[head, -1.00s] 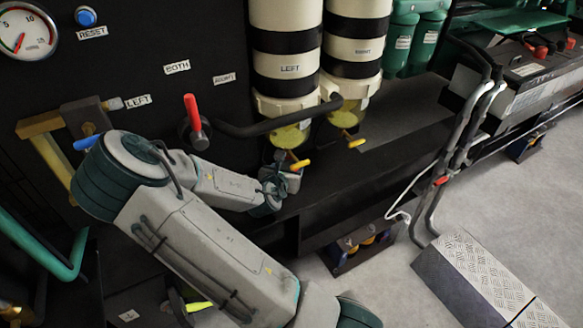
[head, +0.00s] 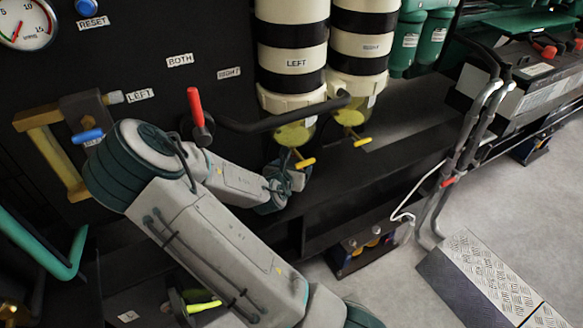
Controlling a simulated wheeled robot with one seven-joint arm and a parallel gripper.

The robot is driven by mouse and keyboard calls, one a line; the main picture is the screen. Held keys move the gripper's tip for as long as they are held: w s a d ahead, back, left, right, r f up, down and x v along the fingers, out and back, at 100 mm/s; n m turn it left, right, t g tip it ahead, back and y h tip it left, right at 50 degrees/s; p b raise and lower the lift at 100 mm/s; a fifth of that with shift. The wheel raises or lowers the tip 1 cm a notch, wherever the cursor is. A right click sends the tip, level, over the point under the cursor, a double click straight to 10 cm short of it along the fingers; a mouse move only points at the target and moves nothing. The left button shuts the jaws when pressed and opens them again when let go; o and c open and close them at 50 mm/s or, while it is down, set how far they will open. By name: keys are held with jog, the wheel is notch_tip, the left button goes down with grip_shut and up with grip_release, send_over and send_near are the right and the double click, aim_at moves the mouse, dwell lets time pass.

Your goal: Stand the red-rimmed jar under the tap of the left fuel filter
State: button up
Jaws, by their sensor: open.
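The left fuel filter (head: 292,35) is a cream canister with black bands and a LEFT label. Under it hangs a yellowish bowl (head: 293,134) with a yellow tap handle (head: 305,163). My gripper (head: 296,178) is low in front of the panel, just below that tap in the picture. It is open, but its fingers are small and mostly hidden by my wrist. I cannot make out the red-rimmed jar; my arm covers part of the ledge.
The right filter (head: 360,45) stands beside the left one, with its own yellow tap (head: 361,142). A black pipe with a red-handled lever (head: 195,105) runs across to the filters. The dark ledge (head: 400,150) looks bare to the right. Hoses (head: 460,150) stand farther right.

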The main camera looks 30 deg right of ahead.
jog(key=shift+r, duration=0.1)
jog(key=shift+s+a+r, duration=0.1)
jog(key=shift+r, duration=0.1)
jog(key=p+v, duration=0.5)
jog(key=v, duration=0.4)
jog(key=shift+s+a+r+p, duration=0.2)
jog(key=shift+s+r+p, duration=0.05)
jog(key=shift+r+p, duration=0.1)
jog(key=shift+s+a+r+p, duration=0.1)
jog(key=shift+s+a+p, duration=0.55)
jog(key=shift+p, duration=1.55)
